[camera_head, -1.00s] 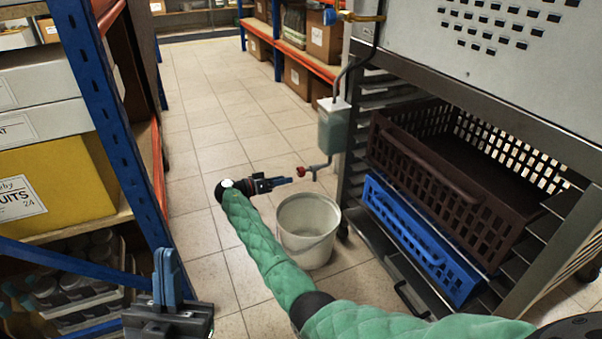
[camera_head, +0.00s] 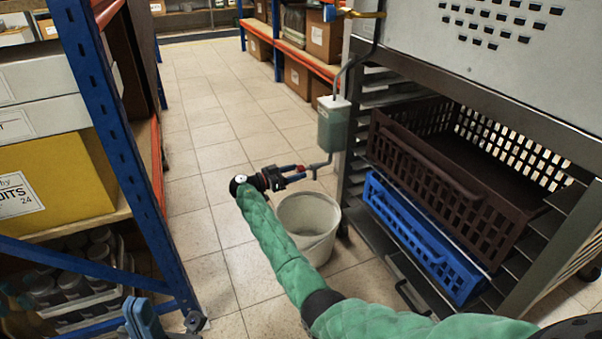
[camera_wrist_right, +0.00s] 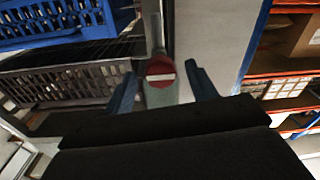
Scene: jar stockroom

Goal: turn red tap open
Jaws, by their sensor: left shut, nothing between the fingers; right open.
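The red tap (camera_head: 300,169) sits on a thin pipe below a grey-green tank (camera_head: 333,125), above a white bucket. My right gripper (camera_head: 287,176) is at the tap, its fingers open and close to the red handle. In the right wrist view the round red tap (camera_wrist_right: 160,69) with a pale bar across its face shows between the two spread blue fingers (camera_wrist_right: 162,86). I cannot tell whether either finger touches it. My left gripper (camera_head: 138,312) is shut and empty at the bottom left, partly cut off by the frame edge.
The white bucket (camera_head: 309,226) stands on the tiled floor under the tap. A metal rack with a brown crate (camera_head: 440,185) and a blue crate (camera_head: 425,240) is at the right. A blue-posted shelf (camera_head: 112,130) with boxes stands at the left.

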